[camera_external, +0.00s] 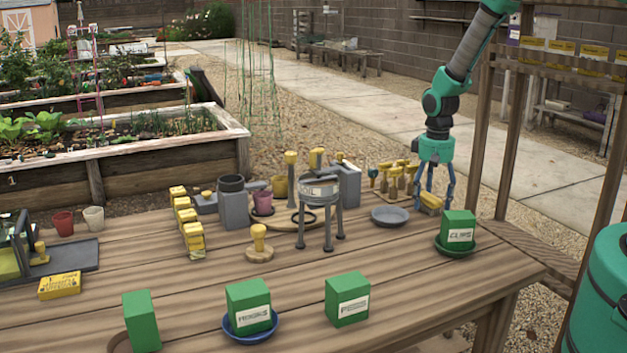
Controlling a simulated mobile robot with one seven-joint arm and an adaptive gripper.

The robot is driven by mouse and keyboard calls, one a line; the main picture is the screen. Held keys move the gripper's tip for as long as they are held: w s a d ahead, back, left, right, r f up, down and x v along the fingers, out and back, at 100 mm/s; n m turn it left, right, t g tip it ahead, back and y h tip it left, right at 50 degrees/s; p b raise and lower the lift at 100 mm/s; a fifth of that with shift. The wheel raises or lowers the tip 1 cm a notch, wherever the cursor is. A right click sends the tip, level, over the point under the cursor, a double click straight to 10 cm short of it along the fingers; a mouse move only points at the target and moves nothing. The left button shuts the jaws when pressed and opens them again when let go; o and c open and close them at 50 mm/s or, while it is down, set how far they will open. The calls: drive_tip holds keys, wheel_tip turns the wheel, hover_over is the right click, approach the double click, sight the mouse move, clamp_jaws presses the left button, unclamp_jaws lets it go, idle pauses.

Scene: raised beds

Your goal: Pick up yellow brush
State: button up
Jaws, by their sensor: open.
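A yellow block-shaped thing (430,201), which looks like the yellow brush, lies at the back right of the wooden table (400,290). My gripper (433,206) points straight down over it, with its blue fingers spread on either side. The fingers look open and not closed on it; whether they touch it I cannot tell. The brush's lower part and bristles are hard to make out.
A green box (458,228) on a dark green dish stands just in front of my gripper. A grey-blue dish (390,216) lies to its left. Yellow-handled tools (393,178) stand behind on the left. The table's right front has clear room.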

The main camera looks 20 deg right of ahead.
sight(432, 196)
drive_tip(key=shift+c, duration=0.3)
drive_tip(key=c, duration=1.2)
drive_tip(key=shift+r, duration=0.1)
drive_tip(key=shift+c, duration=0.2)
drive_tip(key=shift+r, duration=0.4)
wheel_tip(432, 196, up, 3)
drive_tip(key=shift+s+p, duration=0.1)
drive_tip(key=shift+p, duration=0.4)
drive_tip(key=s, duration=0.5)
drive_tip(key=s+d+p, duration=0.1)
drive_tip(key=s, duration=0.4)
drive_tip(key=s+r, duration=0.1)
drive_tip(key=s, duration=0.4)
drive_tip(key=shift+s+d+p, duration=0.25)
drive_tip(key=shift+s+p, duration=0.05)
drive_tip(key=shift+s, duration=0.05)
